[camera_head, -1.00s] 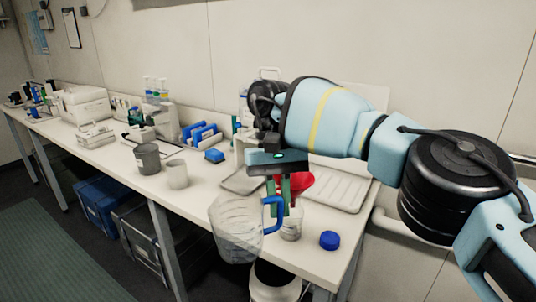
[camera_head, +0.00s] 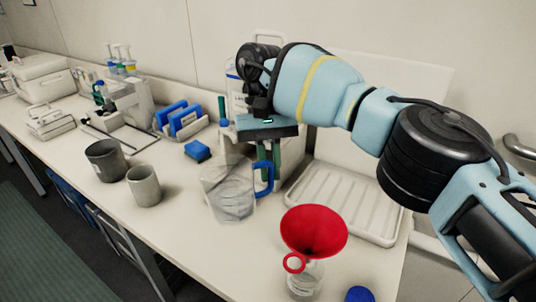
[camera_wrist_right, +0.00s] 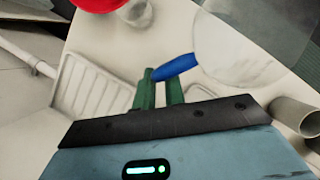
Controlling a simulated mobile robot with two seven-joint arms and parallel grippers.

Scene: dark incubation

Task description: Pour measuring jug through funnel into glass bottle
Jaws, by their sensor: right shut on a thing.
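The clear measuring jug (camera_head: 229,192) with a blue handle (camera_head: 264,182) is in my right gripper (camera_head: 268,165), which is shut on the handle. The jug looks upright, left of the funnel; whether it touches the bench I cannot tell. In the right wrist view the green fingers (camera_wrist_right: 160,92) close around the blue handle (camera_wrist_right: 176,67). The red funnel (camera_head: 314,230) sits in the neck of the glass bottle (camera_head: 304,280) at the bench front. The funnel also shows at the top of the right wrist view (camera_wrist_right: 97,4). My left gripper is not in view.
A blue cap (camera_head: 359,294) lies right of the bottle. A white ribbed tray (camera_head: 345,205) lies behind the funnel. Two grey cups, one dark (camera_head: 106,160) and one lighter (camera_head: 144,186), stand left of the jug. A blue block (camera_head: 197,150) and blue rack (camera_head: 182,118) stand behind.

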